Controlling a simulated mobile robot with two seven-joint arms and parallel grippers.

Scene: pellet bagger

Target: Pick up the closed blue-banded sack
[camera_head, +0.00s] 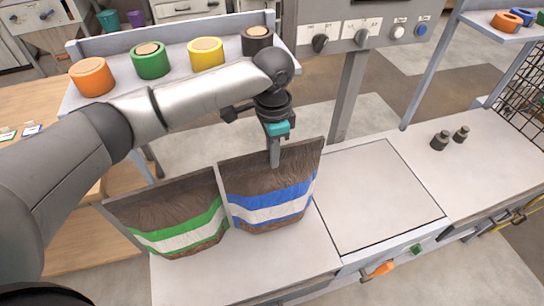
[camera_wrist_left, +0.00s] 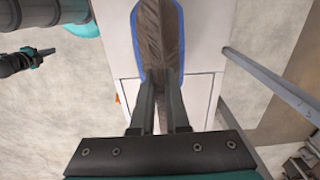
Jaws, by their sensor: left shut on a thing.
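The blue-banded sack (camera_head: 268,188) stands on the white bench in the head view, brown with a blue and white band. It leans slightly and its top edge is pressed flat. My left gripper (camera_head: 275,158) comes down on the top edge of this sack and is shut on it. In the left wrist view the two fingers (camera_wrist_left: 160,120) sit on either side of the brown sack (camera_wrist_left: 160,40), whose blue edges show beyond them.
A green-banded sack (camera_head: 178,222) stands directly left of the blue-banded one. A square plate (camera_head: 375,195) lies to the right, clear on top. Two dark weights (camera_head: 440,140) stand farther right. A shelf with coloured rolls (camera_head: 150,60) and a grey post (camera_head: 347,95) stand behind.

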